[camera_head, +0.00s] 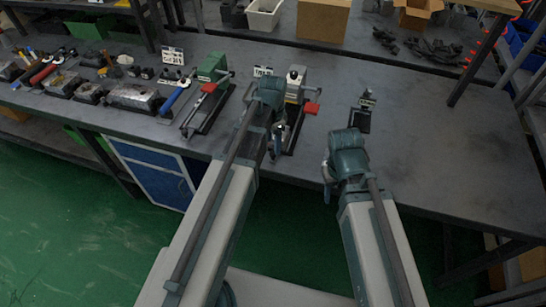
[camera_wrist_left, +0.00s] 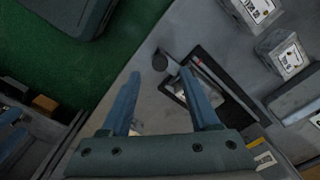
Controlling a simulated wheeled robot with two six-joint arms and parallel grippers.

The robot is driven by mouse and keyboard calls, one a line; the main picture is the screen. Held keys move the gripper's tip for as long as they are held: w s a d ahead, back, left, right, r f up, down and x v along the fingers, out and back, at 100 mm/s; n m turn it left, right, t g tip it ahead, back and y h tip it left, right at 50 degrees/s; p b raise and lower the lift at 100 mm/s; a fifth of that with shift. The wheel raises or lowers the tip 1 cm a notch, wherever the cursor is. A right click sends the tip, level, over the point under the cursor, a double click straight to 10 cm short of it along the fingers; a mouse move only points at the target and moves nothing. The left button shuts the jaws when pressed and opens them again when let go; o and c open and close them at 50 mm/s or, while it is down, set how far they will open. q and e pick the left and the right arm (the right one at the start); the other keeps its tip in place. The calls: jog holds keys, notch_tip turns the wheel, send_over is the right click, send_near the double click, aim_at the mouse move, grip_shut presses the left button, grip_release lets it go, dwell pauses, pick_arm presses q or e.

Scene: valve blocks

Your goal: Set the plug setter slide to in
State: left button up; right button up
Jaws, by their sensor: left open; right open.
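Two bench fixtures could be the plug setter; their labels are too small to read. One has a green block (camera_head: 212,67) and a red handle on a dark base. The other has a grey-beige block (camera_head: 296,84) and a red part (camera_head: 312,107) on a dark base, partly hidden by my left arm. My left gripper (camera_head: 276,143) is beside this second base, open and empty. In the left wrist view my left gripper (camera_wrist_left: 159,74) has its fingers apart, and a dark-framed fixture (camera_wrist_left: 226,92) lies by the right finger. The slide's position cannot be told. My right gripper (camera_head: 327,180) is open at the bench's front edge.
A small dark stand (camera_head: 361,115) is on the bench to the right. Metal valve blocks (camera_head: 131,97) and tools lie at the left. A cardboard box (camera_head: 322,18) and a white bin (camera_head: 264,16) stand at the back. The bench's right part (camera_head: 450,150) is clear.

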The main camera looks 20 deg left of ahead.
aim_at(273, 153)
pick_arm(q)
notch_tip(273, 153, down, 5)
jog(key=b, duration=0.3)
jog(key=shift+r+b, duration=0.1)
jog(key=shift+b, duration=0.25)
grip_shut()
dwell(1.0)
